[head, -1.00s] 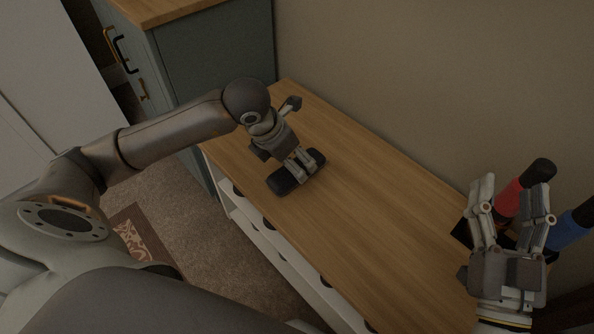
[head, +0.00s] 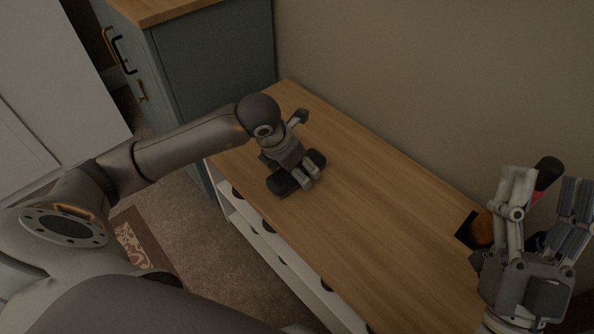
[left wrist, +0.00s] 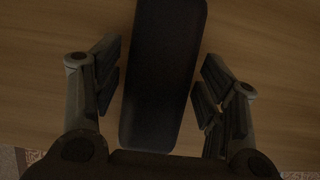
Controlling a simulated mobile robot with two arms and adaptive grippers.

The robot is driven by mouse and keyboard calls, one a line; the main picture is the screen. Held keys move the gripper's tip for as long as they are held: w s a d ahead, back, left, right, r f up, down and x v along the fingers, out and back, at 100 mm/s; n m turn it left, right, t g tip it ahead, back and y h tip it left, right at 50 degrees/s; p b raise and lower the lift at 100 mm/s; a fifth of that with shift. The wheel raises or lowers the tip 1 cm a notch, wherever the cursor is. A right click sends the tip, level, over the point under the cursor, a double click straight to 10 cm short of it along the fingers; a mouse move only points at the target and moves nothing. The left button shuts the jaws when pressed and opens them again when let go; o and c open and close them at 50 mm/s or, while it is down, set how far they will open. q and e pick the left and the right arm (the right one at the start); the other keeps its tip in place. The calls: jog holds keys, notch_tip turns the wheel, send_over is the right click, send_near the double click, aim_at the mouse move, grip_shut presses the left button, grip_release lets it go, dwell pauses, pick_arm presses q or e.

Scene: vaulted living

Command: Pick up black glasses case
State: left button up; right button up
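The black glasses case (head: 283,184) lies on the wooden top of a low bench, near its front edge. My left gripper (head: 307,181) is over the case in the head view and covers its middle. In the left wrist view the case (left wrist: 162,75) runs lengthwise between the two fingers of the left gripper (left wrist: 158,85). The fingers are spread, with a gap to the case on each side. My right gripper (head: 545,205) is at the right, fingers up and apart, with nothing seen between them.
The bench top (head: 370,220) is clear between the grippers. A red and black object (head: 547,174) stands behind my right gripper, partly hidden, near an orange-and-black item (head: 481,229). A blue-grey cabinet (head: 215,75) stands at the bench's far end. A wall runs along the back.

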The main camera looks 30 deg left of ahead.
pick_arm(q)
jog(key=c, duration=0.7)
jog(key=shift+r, duration=0.15)
jog(key=shift+r, duration=0.15)
jog(key=r, duration=0.1)
jog(key=r+p, duration=0.1)
jog(key=r, duration=0.1)
jog(key=shift+s+a+r, duration=0.2)
jog(key=shift+a+r, duration=0.1)
jog(key=a+r, duration=0.1)
jog(key=s+a+r+p, duration=0.1)
jog(key=r, duration=0.1)
jog(key=s+a+r+p, duration=0.1)
jog(key=shift+s+r, duration=0.15)
jog(key=shift+s, duration=0.05)
jog(key=shift+s+a+r, duration=0.75)
jog(key=shift+s+a, duration=0.3)
jog(key=shift+a, duration=0.1)
jog(key=shift+s+a+r, duration=0.7)
jog(key=shift+s+a, duration=0.4)
jog(key=shift+s+a+r, duration=0.75)
jog(key=shift+s+a, duration=0.3)
jog(key=shift+a, duration=0.1)
pick_arm(e)
jog(key=w+f+g+h, duration=0.2)
jog(key=w+f+g, duration=0.3)
jog(key=f, duration=0.5)
jog(key=shift+f+g+h, duration=0.15)
jog(key=shift+g+h, duration=0.25)
jog(key=shift+g, duration=0.6)
